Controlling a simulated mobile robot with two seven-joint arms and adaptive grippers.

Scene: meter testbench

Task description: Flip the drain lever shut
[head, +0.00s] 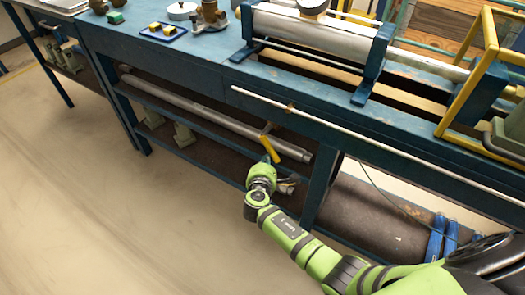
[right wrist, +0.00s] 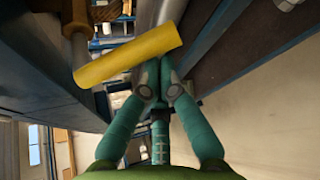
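The drain lever is a yellow handle (head: 270,148) below the front edge of the blue bench, beside a grey pipe. In the right wrist view the yellow handle (right wrist: 128,57) lies tilted across the view, just beyond my fingertips. My right gripper (head: 267,160) is just below the handle in the head view. In the right wrist view the teal fingers of my right gripper (right wrist: 162,75) have their tips together, with nothing seen between them. The tips are at or very near the handle's edge; I cannot tell whether they touch. My left gripper is not in view.
The grey pipe (head: 205,107) runs under the blue bench (head: 215,58), above a lower shelf (head: 205,153). A bench leg (head: 320,190) stands right of my gripper. A long white rod (head: 380,142) runs along the bench front. Open floor (head: 70,180) lies at the left.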

